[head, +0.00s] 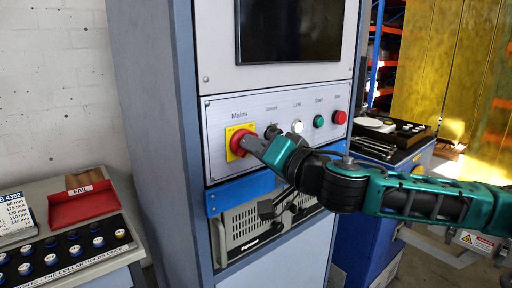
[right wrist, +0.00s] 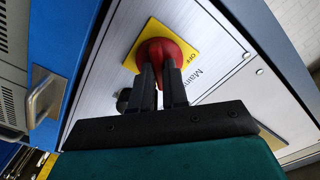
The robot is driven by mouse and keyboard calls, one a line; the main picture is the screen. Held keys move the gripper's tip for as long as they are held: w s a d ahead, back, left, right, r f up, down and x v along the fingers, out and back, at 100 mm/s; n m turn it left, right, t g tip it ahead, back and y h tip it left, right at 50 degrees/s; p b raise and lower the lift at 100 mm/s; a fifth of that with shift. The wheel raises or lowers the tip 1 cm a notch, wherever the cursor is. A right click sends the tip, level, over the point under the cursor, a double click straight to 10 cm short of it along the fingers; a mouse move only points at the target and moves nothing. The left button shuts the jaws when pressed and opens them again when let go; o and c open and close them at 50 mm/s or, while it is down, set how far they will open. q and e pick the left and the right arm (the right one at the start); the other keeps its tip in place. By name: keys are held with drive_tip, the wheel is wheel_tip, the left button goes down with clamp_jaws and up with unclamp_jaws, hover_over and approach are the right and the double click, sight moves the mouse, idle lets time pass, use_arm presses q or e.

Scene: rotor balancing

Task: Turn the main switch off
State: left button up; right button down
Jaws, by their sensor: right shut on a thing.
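The main switch (head: 238,142) is a red rotary knob on a yellow plate, under the label "Mains" on the cabinet's silver panel. It also shows in the right wrist view (right wrist: 160,50), where "OFF" can be read on the yellow plate. My right gripper (head: 258,147) reaches in from the right and is shut on the red knob. In the right wrist view its two dark fingers (right wrist: 160,75) sit on the knob and hide part of it. My left gripper is not in view.
Right of the switch the panel carries a white button (head: 298,127), a green button (head: 318,121) and a red button (head: 339,117). A drawer unit with a metal handle (right wrist: 46,96) is below. A red tray (head: 83,203) lies on the left bench.

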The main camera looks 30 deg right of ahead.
drive_tip(key=shift+n, duration=0.4)
drive_tip(key=shift+a+n+p, duration=0.2)
drive_tip(key=shift+n+p, duration=1.3)
drive_tip(key=shift+n, duration=6.9)
drive_tip(key=c, duration=1.1)
unclamp_jaws()
drive_tip(key=shift+c, duration=0.2)
